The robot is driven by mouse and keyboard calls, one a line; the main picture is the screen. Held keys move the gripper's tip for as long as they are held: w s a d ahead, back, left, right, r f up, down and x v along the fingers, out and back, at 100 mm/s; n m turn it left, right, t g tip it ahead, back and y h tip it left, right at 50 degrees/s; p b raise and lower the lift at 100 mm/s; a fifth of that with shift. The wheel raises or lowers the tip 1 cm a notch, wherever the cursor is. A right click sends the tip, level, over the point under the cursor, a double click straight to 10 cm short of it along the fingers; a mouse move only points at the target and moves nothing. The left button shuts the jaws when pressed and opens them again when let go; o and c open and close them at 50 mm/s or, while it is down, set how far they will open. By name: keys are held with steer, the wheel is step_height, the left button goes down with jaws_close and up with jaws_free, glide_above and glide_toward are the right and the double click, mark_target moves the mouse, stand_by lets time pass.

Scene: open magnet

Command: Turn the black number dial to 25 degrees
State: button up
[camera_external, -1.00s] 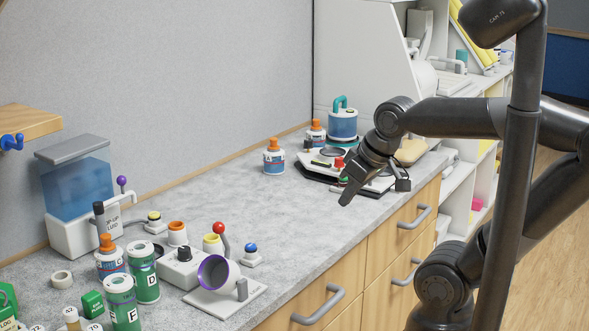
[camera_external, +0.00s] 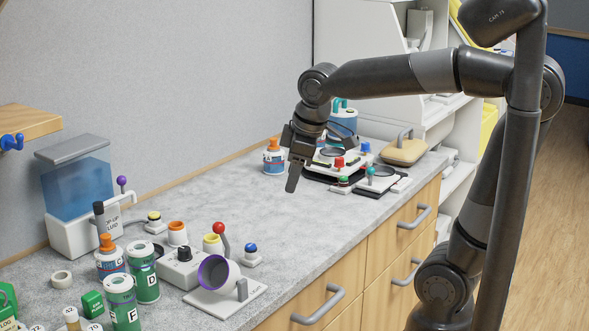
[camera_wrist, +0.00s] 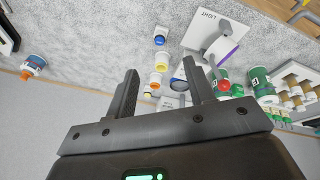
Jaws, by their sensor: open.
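A black dial (camera_external: 184,253) sits on top of a small light-grey box (camera_external: 181,272) on the counter, left of centre in the external view. Its numbers are too small to read. In the wrist view a dark round top, likely the dial (camera_wrist: 180,73), shows beside the right finger, partly hidden. My gripper (camera_external: 293,178) hangs in the air over the counter, fingers downward, well to the right of and farther back than the dial. In the wrist view my gripper (camera_wrist: 160,70) has its two fingers apart with nothing held between them.
A red-knobbed lever (camera_external: 221,232), a purple-rimmed cylinder (camera_external: 216,273) on a white plate and a blue button (camera_external: 251,250) stand right of the dial. Green canisters (camera_external: 144,274) stand left. Counter between them and my gripper is clear.

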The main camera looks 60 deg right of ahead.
steer(key=w+a+f+n+g, duration=0.2)
steer(key=w+a+n, duration=0.45)
steer(key=w, duration=0.55)
steer(key=n+g, duration=0.2)
steer(key=n, duration=0.3)
glide_toward(184, 249)
step_height(184, 249, down, 9)
steer(key=shift+d+f, duration=0.1)
steer(key=shift+d, duration=0.05)
steer(key=shift+c, duration=0.2)
steer(key=c, duration=0.9)
